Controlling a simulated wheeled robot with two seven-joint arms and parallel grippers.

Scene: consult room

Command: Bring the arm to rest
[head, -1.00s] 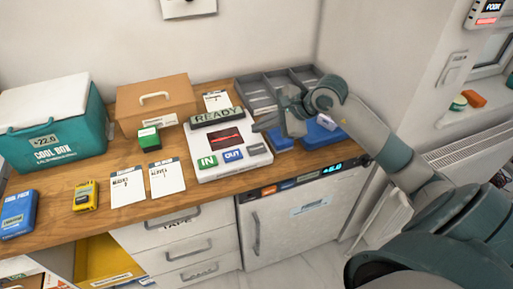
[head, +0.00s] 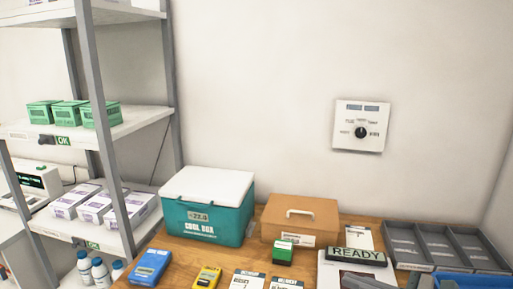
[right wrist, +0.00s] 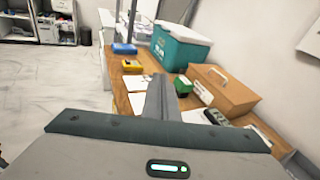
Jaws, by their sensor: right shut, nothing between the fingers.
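My right gripper (right wrist: 160,98) is shut and empty in the right wrist view, its fingers together above the wooden counter. The rest of the right arm is below the picture. My left gripper is in neither view now.
A shelf rack (head: 90,90) stands left.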

